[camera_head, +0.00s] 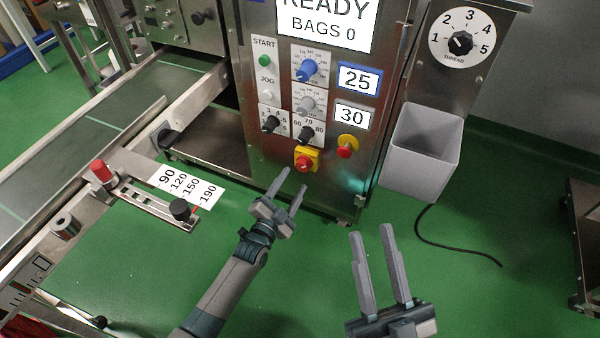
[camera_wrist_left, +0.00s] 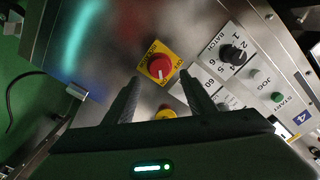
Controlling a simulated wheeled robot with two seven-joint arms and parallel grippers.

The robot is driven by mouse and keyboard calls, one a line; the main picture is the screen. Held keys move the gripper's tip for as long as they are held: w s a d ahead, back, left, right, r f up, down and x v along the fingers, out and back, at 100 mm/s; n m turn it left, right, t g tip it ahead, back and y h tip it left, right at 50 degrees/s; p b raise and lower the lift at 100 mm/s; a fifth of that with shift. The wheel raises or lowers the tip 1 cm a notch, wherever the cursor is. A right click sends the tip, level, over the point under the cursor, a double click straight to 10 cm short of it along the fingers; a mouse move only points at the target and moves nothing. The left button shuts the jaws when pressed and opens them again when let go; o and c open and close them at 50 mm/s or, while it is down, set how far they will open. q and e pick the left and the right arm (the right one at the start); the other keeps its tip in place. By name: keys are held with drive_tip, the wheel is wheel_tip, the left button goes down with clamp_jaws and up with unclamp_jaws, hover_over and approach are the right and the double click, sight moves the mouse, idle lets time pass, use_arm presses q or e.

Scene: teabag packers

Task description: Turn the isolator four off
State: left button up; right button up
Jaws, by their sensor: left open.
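The isolator (camera_head: 306,160) is a red rotary knob on a yellow plate, low on the steel front of the machine. In the left wrist view the isolator (camera_wrist_left: 159,67) shows between and beyond my fingertips, with ON and OFF lettering on its plate. A small panel with a 4 (camera_wrist_left: 302,115) is at the right edge there. My left gripper (camera_head: 293,180) is open and empty, just below and in front of the isolator, apart from it as far as I can tell. My right gripper (camera_head: 372,233) is open and empty, lower and further right.
A red emergency button (camera_head: 346,149) on yellow sits right of the isolator. Black knobs (camera_head: 306,134), a blue knob (camera_head: 307,69) and a green start button (camera_head: 264,60) are above.

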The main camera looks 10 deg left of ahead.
sight(302, 167)
use_arm(q)
drive_tip(key=b+x, duration=0.1)
drive_tip(key=x, duration=0.3)
drive_tip(key=shift+w+f, duration=0.1)
drive_tip(key=shift+x, duration=0.85)
use_arm(e)
drive_tip(key=shift+w+d+r+t, duration=0.1)
drive_tip(key=shift+d+r+t, duration=0.25)
drive_tip(key=shift+r, duration=0.2)
drive_tip(key=shift+w+d+r+t, duration=0.1)
drive_tip(key=shift+d+r+t, duration=0.15)
drive_tip(key=shift+r+t, duration=0.25)
drive_tip(key=shift+w+d+r+t, duration=0.1)
drive_tip(key=shift+d+r+t, duration=0.25)
drive_tip(key=shift+r, duration=0.2)
use_arm(q)
drive_tip(key=shift+c, duration=0.5)
drive_tip(key=c, duration=0.9)
